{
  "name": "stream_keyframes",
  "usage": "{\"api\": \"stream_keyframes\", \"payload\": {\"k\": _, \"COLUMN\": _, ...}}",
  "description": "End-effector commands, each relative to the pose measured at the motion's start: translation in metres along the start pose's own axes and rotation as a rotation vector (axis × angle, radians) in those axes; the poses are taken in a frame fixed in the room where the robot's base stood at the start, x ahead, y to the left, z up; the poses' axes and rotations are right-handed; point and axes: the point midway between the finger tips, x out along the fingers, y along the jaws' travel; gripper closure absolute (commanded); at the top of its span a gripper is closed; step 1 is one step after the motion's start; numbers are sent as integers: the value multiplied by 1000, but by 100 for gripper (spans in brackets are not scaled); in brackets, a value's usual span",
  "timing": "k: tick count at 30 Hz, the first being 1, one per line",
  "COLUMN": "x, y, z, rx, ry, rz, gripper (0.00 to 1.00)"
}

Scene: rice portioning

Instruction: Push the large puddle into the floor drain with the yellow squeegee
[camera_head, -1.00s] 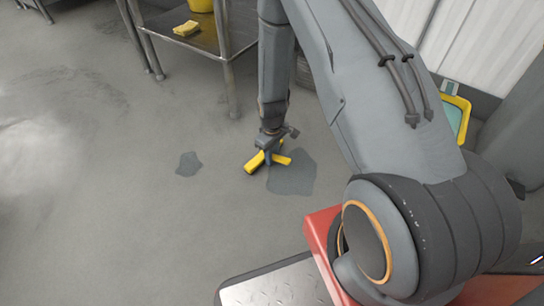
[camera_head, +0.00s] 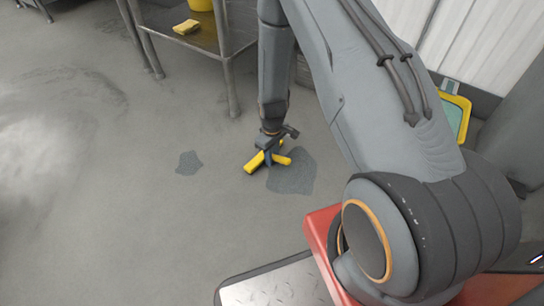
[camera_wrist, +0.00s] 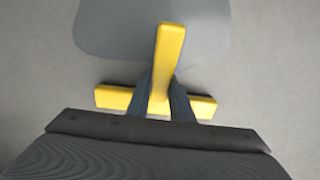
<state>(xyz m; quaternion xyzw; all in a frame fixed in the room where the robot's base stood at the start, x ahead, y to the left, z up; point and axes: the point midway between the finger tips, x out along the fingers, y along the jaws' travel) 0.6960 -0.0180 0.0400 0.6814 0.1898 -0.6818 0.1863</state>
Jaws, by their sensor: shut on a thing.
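The yellow squeegee (camera_head: 254,162) is at floor level in the head view, at the left edge of the large puddle (camera_head: 296,176). My gripper (camera_head: 268,146) is shut on the squeegee from above. In the wrist view, the squeegee (camera_wrist: 168,55) shows as a long bar with a crossbar behind the fingers of my gripper (camera_wrist: 162,95). The large puddle (camera_wrist: 110,30) spreads beyond it there. A small puddle (camera_head: 189,163) lies apart to the left. I cannot make out a floor drain in either view.
A metal table (camera_head: 190,38) with a yellow sponge (camera_head: 187,27) on it and a yellow bucket (camera_head: 202,4) stands at the back. A yellow-framed tray (camera_head: 457,115) is at the right near the wall. The floor left of the squeegee is open.

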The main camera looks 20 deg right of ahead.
Motion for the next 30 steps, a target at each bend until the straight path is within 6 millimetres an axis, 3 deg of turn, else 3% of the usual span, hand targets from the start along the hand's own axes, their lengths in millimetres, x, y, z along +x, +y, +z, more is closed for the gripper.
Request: {"api": "stream_keyframes", "payload": {"k": 30, "x": -2, "y": 5, "z": 36, "rx": 1, "ry": 0, "rz": 0, "gripper": 100}}
